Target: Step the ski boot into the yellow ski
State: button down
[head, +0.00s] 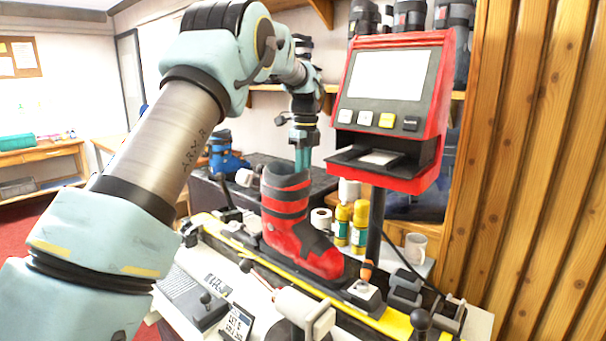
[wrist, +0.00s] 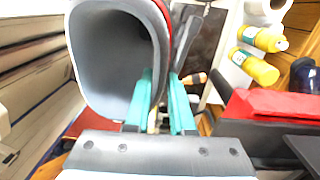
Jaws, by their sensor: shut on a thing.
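The red and black ski boot (head: 284,222) stands upright over the yellow ski (head: 392,324) in the head view, its toe pointing to the lower right. My gripper (head: 302,166) comes down from above and is shut on the rim of the boot's cuff. In the wrist view, the open grey cuff (wrist: 112,62) fills the upper left, with one teal finger of my gripper (wrist: 163,88) inside it and the other outside. The boot's toe is close to the toe binding (head: 362,292). I cannot tell whether the sole touches the ski.
A red machine with a screen (head: 392,75) stands on a post just right of the boot. Yellow bottles (head: 351,226) and a white mug (head: 415,247) stand behind the ski. A blue boot (head: 226,155) is at the back left.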

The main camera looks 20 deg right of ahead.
jog(key=shift+f, duration=0.75)
jog(key=shift+r, duration=0.1)
jog(key=c, duration=1)
grip_release()
jog(key=o, duration=0.4)
jog(key=shift+b, duration=0.3)
jog(key=o, duration=0.4)
